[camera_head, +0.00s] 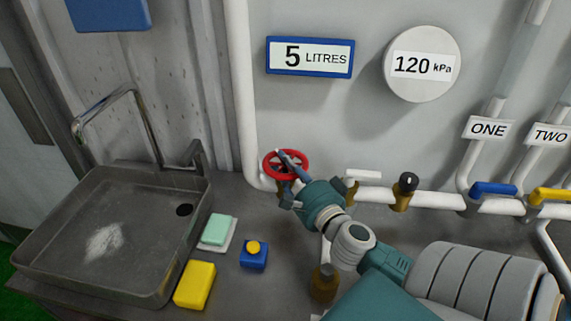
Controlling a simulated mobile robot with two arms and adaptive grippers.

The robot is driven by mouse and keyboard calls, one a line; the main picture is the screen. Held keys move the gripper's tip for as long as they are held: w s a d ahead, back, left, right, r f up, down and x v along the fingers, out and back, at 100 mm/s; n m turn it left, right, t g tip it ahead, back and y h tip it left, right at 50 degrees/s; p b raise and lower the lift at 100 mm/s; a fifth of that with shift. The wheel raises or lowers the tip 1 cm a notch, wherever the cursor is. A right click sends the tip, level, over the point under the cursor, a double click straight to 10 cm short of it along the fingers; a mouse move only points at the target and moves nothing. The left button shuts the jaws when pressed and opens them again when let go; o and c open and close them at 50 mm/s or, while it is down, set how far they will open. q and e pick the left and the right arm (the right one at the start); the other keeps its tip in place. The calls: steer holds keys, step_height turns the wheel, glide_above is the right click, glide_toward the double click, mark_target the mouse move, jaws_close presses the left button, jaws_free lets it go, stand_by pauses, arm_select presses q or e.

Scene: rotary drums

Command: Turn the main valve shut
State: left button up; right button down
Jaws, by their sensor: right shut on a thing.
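The main valve appears to be the red handwheel (271,167) on the white pipe near the back wall, right of the sink. My right gripper (290,160) reaches it from the lower right and is shut on the wheel, with a finger lying across its rim. The gripper and wrist hide the valve's lower right side and part of the pipe behind. My left gripper is not in view.
A sink (75,265) with a tap stands at left. A yellow sponge (195,285), green soap (219,229) and a blue-and-yellow item (254,257) lie on the counter. A brown bottle (324,283) stands near my arm. Blue (493,188) and yellow (552,195) valve levers are at right.

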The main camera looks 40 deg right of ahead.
steer(key=m+g+h+p, duration=0.1)
steer(key=h+p, duration=0.1)
steer(key=m+h+p, duration=0.2)
steer(key=shift+a+r+g, duration=0.1)
steer(key=shift+r+g, duration=0.1)
steer(key=shift+g, duration=0.2)
steer(key=m+g+h+p, duration=0.1)
steer(key=m+g+h, duration=0.1)
steer(key=h, duration=0.1)
steer(key=shift+f, duration=0.1)
steer(key=shift+f+m+g+h+p, duration=0.1)
steer(key=shift+m+g+h+p, duration=0.35)
steer(key=shift+m+g+h, duration=0.85)
steer(key=c, duration=1.5)
jaws_free()
steer(key=v, duration=0.7)
steer(key=shift+s+a, duration=0.1)
steer(key=shift+s, duration=0.05)
